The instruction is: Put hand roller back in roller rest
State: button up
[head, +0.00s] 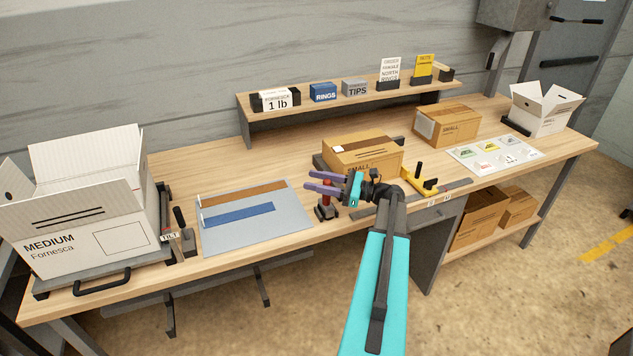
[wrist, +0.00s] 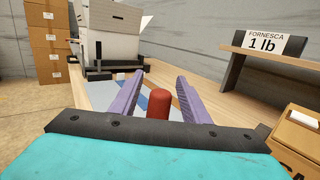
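My gripper (head: 318,181) reaches left over the table's front part, with its two purple fingers spread. A red upright cylinder (head: 327,198), which looks like a handle, stands on a small dark base (head: 326,212) below the fingers. I cannot tell whether it is the hand roller or part of the roller rest. In the wrist view the red cylinder (wrist: 157,104) shows between the fingers (wrist: 157,95), with a gap on each side. Its lower part is hidden by my gripper body. No separate roller or rest can be clearly made out.
A grey mat (head: 245,240) with brown and blue strips lies left. A white MEDIUM box (head: 100,235) stands far left beside a TILT lever (head: 180,232). A small brown box (head: 362,155) is behind my gripper. A yellow tool with black knobs (head: 425,186) lies right.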

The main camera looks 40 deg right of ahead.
jog(key=shift+s+f, duration=0.1)
jog(key=r+b+v, duration=0.1)
jog(key=b+v, duration=0.3)
jog(key=v, duration=0.9)
jog(key=shift+s+d+f, duration=0.2)
jog(key=shift+d+f, duration=0.05)
jog(key=shift+f, duration=0.2)
